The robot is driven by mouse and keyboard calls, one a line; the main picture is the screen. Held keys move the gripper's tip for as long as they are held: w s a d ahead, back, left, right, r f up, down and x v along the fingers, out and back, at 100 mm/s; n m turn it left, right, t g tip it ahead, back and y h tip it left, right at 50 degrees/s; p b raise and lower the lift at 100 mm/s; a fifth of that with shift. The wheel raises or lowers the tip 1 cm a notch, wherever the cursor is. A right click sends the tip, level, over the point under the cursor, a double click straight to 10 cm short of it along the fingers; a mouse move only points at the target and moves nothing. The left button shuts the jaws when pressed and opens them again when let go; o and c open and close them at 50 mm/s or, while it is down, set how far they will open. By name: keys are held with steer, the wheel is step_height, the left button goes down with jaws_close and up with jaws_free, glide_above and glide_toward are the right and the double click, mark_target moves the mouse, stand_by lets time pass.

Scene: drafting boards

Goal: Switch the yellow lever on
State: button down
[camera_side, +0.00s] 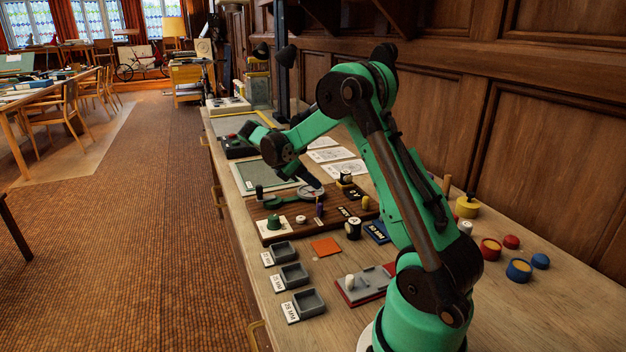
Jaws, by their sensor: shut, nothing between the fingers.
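A small upright yellow piece (366,202) stands at the right part of a dark brown board (283,236) on the bench. It looks like the yellow lever, but it is too small to tell which way it is set. My gripper (316,186) is shut and empty. It points down over the back part of the board, to the left of and behind the yellow piece and apart from it. A purple upright piece (319,209) stands on the board between them in the picture. The gripper tips are small and dark, so their exact height is unclear.
A green knob (274,222) on a white plate and lettered blocks (353,228) stand on or near the board. Grey trays (294,275) line the front edge. A yellow pot (466,206) and red and blue round containers (519,270) stand at the right.

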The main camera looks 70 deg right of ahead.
mark_target(366, 205)
steer(key=x, duration=0.8)
steer(key=shift+s+d+f, duration=0.1)
steer(key=shift+s+f, duration=0.05)
steer(key=shift+s, duration=0.05)
steer(key=s+d, duration=0.2)
steer(key=shift+s+d+f, duration=0.15)
steer(key=shift+s+f, duration=0.05)
steer(key=shift+s, duration=0.1)
steer(key=shift+s+d, duration=0.3)
steer(key=shift+s, duration=0.05)
steer(key=shift+s+a+n+t+h, duration=0.15)
steer(key=shift+s+n+t+h, duration=0.3)
steer(key=shift+n, duration=0.55)
steer(key=shift+s+n+t+h, duration=0.35)
steer(key=shift+n+t, duration=0.1)
steer(key=shift+n, duration=0.15)
steer(key=shift+s, duration=1)
steer(key=shift+s+d, duration=0.5)
steer(key=shift+s, duration=0.2)
